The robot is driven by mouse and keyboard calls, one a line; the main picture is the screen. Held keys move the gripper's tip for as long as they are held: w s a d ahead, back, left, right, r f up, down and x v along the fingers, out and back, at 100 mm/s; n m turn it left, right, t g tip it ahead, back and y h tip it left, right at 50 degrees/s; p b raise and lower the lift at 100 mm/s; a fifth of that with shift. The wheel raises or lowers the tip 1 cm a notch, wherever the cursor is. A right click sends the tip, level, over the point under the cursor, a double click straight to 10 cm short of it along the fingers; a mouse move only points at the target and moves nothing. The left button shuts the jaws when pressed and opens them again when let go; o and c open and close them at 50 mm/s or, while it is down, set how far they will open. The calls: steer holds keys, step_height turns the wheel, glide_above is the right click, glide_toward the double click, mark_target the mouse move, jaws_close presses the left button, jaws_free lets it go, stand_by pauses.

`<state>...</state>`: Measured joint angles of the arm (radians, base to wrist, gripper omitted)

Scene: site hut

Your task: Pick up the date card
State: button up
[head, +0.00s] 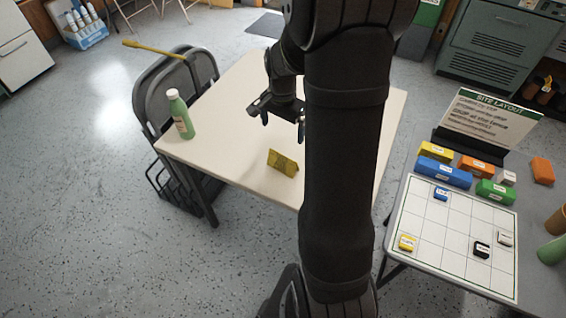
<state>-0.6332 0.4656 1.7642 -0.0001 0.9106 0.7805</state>
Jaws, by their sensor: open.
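The date card appears to be the small yellow folded card (283,163) standing on the cream table (240,150), near its front edge. Its print is too small to read. My gripper (284,120) is above the table, up and behind the card in the head view. Its fingers are apart with nothing between them, and it does not touch the card. My arm covers the right part of the table.
A green bottle (179,114) stands at the table's left corner, beside a dark folding chair (150,95). At right, another table holds a white grid board (408,215), coloured blocks (443,172) and a site layout sign (488,118). The cream table's middle left is clear.

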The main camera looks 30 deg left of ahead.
mark_target(283, 162)
step_height(283, 162, down, 16)
steer(key=shift+d+f, duration=0.1)
steer(key=shift+f, duration=0.05)
stand_by(0.5)
steer(key=c, duration=0.6)
